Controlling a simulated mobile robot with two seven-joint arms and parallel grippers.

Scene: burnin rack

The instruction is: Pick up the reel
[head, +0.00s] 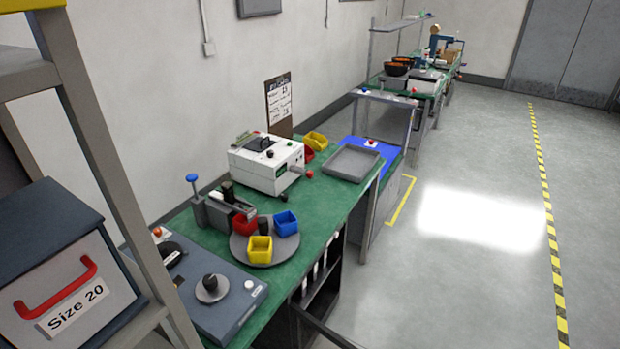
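The reel cannot be picked out for certain. A grey disc with a dark knob (211,287) lies on a blue-grey flat unit (235,300) at the near end of the green bench and may be a reel or part of the unit. A dark round piece (171,253) sits behind it on the left, partly hidden by a grey upright. Orange and dark round items (397,67) on the far bench are too small to tell. Neither of my grippers is in view.
A rack upright (105,150) and a "Size 20" box with a red handle (85,290) block the near left. The green bench (325,205) carries a round tray with bins (265,258), a white machine (268,165) and a grey tray (354,163). The floor (460,270) at right is clear.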

